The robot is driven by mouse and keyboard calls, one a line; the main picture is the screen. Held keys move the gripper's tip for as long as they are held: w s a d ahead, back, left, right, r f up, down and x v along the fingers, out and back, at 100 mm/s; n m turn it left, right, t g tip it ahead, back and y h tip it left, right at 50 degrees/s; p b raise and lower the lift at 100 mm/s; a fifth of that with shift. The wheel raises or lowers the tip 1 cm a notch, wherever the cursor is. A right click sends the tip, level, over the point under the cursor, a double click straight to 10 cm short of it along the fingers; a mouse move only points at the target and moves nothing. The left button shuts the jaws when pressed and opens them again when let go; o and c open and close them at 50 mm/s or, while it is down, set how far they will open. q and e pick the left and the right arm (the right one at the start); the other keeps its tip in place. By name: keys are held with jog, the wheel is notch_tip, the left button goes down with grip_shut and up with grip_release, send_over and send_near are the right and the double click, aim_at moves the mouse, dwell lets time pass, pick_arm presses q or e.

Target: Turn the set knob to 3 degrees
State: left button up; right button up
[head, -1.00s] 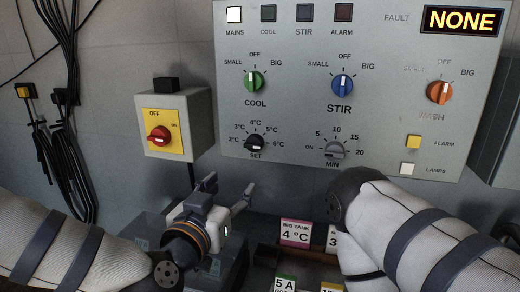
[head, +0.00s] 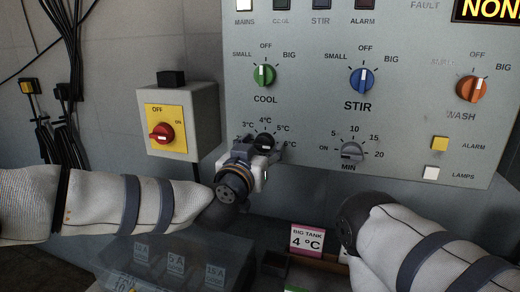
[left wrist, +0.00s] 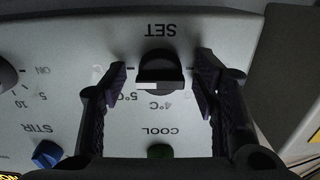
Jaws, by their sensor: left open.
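The black set knob (head: 264,141) sits at the lower left of the grey control panel, partly hidden by my left gripper in the head view. In the left wrist view, the set knob (left wrist: 160,70) shows upside down, with "4°C" and "5°C" printed near it. Its white mark faces the side of these two labels; I cannot read the exact setting. My left gripper (head: 262,157) is in front of the knob. In the wrist view the left gripper (left wrist: 160,82) is open, one finger on each side of the knob, with gaps showing. My right gripper is out of view.
A "Big tank 4 °C" card (head: 307,240) is below.

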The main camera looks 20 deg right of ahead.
pick_arm(q)
jog(key=c, duration=1.2)
jog(key=shift+o, duration=0.2)
